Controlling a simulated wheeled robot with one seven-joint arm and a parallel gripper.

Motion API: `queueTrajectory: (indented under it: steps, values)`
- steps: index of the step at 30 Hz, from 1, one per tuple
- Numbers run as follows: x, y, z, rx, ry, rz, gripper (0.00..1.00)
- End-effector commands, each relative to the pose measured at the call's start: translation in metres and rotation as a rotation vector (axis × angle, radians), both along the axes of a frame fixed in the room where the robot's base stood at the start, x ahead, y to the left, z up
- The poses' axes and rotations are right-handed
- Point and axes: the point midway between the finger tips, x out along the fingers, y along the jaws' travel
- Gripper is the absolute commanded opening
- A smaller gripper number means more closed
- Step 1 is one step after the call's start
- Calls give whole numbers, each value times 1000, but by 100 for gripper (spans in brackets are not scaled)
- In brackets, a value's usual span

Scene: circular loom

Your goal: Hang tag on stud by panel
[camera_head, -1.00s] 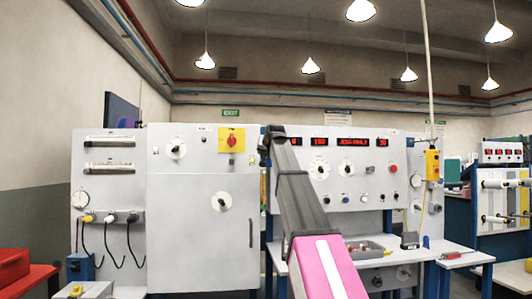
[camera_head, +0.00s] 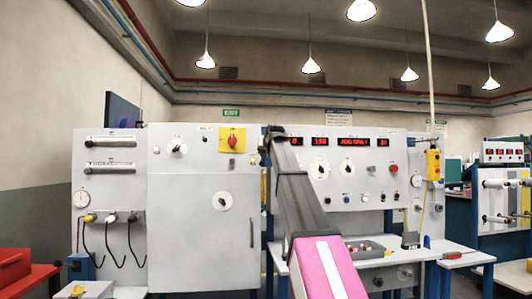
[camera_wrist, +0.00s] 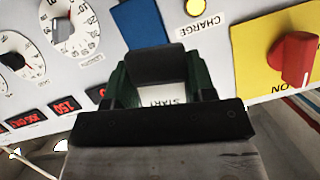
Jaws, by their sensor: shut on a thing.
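In the wrist view, my gripper (camera_wrist: 160,85) has a green finger on each side and is shut on a dark block-like piece (camera_wrist: 158,66). A white piece (camera_wrist: 165,102) lettered START, upside down, shows between the fingers; it looks like the tag, partly hidden by my gripper. In the head view, my gripper (camera_head: 270,138) is a small dark shape at the gap between the left cabinet (camera_head: 190,230) and the right panel (camera_head: 340,170). I cannot make out the stud. The tag is too small to tell in the head view.
A yellow plate with a red knob (camera_wrist: 292,58) is at right in the wrist view. Dials (camera_wrist: 68,25), red displays (camera_wrist: 62,105), a yellow lamp (camera_wrist: 196,7) labelled CHARGE and a blue rectangle (camera_wrist: 138,22) are close. A bench (camera_head: 455,256) stands below the right panel.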

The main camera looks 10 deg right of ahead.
Motion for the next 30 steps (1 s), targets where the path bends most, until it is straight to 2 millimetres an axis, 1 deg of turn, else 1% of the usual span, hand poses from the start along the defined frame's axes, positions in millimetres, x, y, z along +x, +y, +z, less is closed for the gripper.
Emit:
queueTrajectory:
  steps: [8, 27, 28, 29, 30]
  values:
    - [5, 0, 0, 0, 0, 0, 22]
    - [4, 0, -5, 0, 3, 1, 22]
    - [4, 0, -6, 0, 3, 1, 57]
    - [4, 0, -6, 0, 4, 1, 67]
    - [4, 0, -6, 0, 3, 1, 80]
